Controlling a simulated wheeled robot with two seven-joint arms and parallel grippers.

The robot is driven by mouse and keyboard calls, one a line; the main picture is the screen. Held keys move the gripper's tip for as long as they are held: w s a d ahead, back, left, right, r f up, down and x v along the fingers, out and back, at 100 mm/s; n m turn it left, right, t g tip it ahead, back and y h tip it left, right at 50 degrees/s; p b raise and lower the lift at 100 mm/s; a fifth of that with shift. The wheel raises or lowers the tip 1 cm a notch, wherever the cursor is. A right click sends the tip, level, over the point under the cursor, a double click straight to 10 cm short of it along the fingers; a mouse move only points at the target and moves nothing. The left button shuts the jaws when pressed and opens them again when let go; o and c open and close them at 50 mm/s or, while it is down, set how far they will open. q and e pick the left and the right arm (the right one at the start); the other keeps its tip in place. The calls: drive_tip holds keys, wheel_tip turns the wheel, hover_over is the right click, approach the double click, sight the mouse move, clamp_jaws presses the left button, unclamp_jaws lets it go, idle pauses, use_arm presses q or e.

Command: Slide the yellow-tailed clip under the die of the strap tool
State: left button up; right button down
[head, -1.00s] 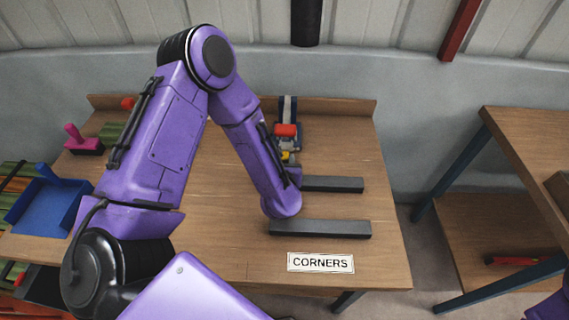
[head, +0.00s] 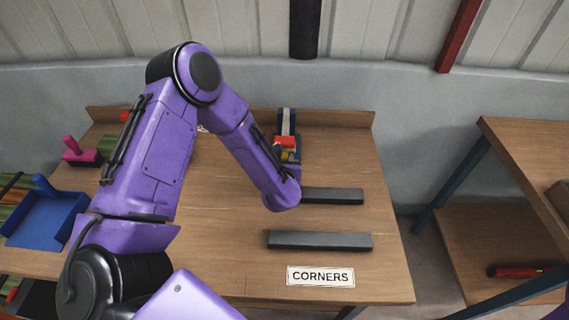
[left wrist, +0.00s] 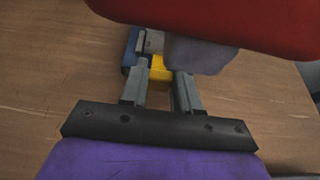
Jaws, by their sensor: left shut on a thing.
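The strap tool (head: 285,141) stands at the back of the bench, with a red top and a blue base; a grey-and-blue strip runs behind it. In the left wrist view its red part (left wrist: 230,22) fills the top, with a grey block below. My left gripper (left wrist: 160,88) is shut on the yellow-tailed clip (left wrist: 160,68), at the near side of the strap tool. The yellow tail shows between the fingertips; the clip's front end is hidden, so I cannot tell whether it is under the die. My right gripper is out of view.
Two dark bars (head: 320,240) lie on the bench (head: 220,250) in front of the tool, near a CORNERS label (head: 320,276). A blue tray (head: 45,218) and a pink-handled stamp-like thing (head: 78,152) stand at the left. Another bench (head: 530,150) is at the right.

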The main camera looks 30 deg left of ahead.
use_arm(q)
drive_tip(key=shift+w, duration=0.1)
drive_tip(key=o, duration=1.1)
drive_tip(key=b+v, duration=0.2)
drive_tip(key=v, duration=0.8)
drive_tip(key=shift+f, duration=0.1)
drive_tip(key=shift+s+d, duration=0.1)
drive_tip(key=shift+s, duration=0.2)
